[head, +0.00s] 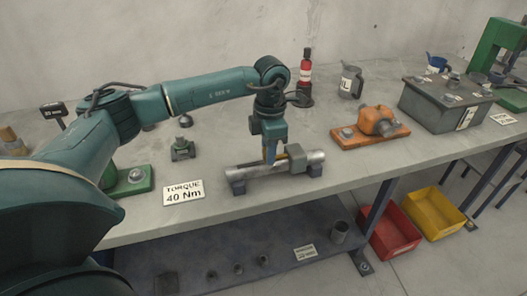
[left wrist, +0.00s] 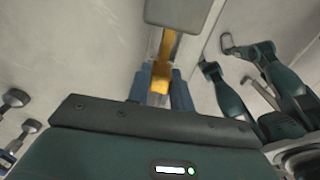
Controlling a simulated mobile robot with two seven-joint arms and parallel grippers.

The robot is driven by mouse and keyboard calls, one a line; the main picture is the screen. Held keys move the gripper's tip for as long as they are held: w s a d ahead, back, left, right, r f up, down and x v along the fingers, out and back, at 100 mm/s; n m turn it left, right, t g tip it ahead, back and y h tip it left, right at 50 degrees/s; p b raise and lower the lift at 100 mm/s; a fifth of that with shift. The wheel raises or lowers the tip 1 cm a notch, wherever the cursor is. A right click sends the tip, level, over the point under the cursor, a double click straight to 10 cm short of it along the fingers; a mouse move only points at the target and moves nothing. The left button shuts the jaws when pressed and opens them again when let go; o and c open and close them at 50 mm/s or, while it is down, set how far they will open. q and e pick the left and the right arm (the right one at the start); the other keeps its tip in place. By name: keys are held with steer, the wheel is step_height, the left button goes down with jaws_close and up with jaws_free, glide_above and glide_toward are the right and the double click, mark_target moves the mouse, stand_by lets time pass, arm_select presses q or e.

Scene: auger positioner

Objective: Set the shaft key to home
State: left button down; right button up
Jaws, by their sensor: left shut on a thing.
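A grey metal shaft (head: 243,171) lies level across two dark support blocks (head: 237,187) near the front edge of the bench. A dark grey collar or block (head: 297,160) sits around or over its right part; I cannot tell which. My left gripper (head: 270,154) points down over the middle of the shaft. It is shut on a yellow-orange piece, likely the shaft key (left wrist: 161,72), between its blue fingers. In the left wrist view the piece runs up toward a grey block (left wrist: 178,13). The fingers partly hide it in the head view. My right gripper does not show.
A white torque sign (head: 184,193) lies left of the shaft. An orange device (head: 370,127), a grey box (head: 425,107) and a red bottle (head: 305,70) stand behind and right. Red (head: 388,232) and yellow (head: 433,212) bins are on the floor. The bench in front of the orange device is clear.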

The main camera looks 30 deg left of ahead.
arm_select(q)
steer(key=shift+w+d+r, duration=0.15)
steer(key=c, duration=1.4)
jaws_free()
steer(key=shift+w, duration=0.1)
steer(key=shift+o, duration=0.8)
step_height(320, 180, up, 13)
steer(key=b, duration=0.1)
